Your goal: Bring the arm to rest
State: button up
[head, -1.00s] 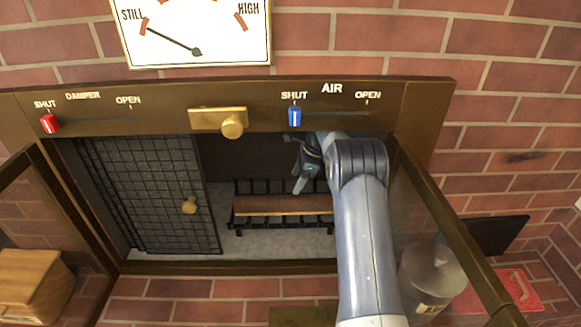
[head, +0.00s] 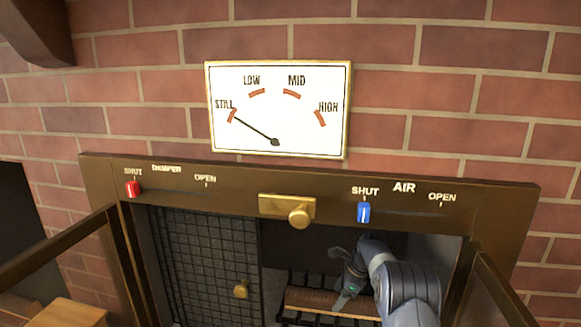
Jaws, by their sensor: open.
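My gripper (head: 343,290) is inside the firebox opening, beside the wooden log (head: 318,301) on the dark grate. It is small in the head view, and I see nothing held in it. My arm reaches in from the lower right, bent at a thick joint in front of the opening.
A brown frame surrounds the firebox, with open doors at left (head: 60,246) and right (head: 497,296). The red damper slider (head: 132,189) and blue air slider (head: 364,212) are both at SHUT. The mesh screen (head: 210,262) covers the left part. The gauge (head: 278,109) needle points to STILL.

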jog(key=shift+r, duration=0.35)
jog(key=shift+f, duration=0.1)
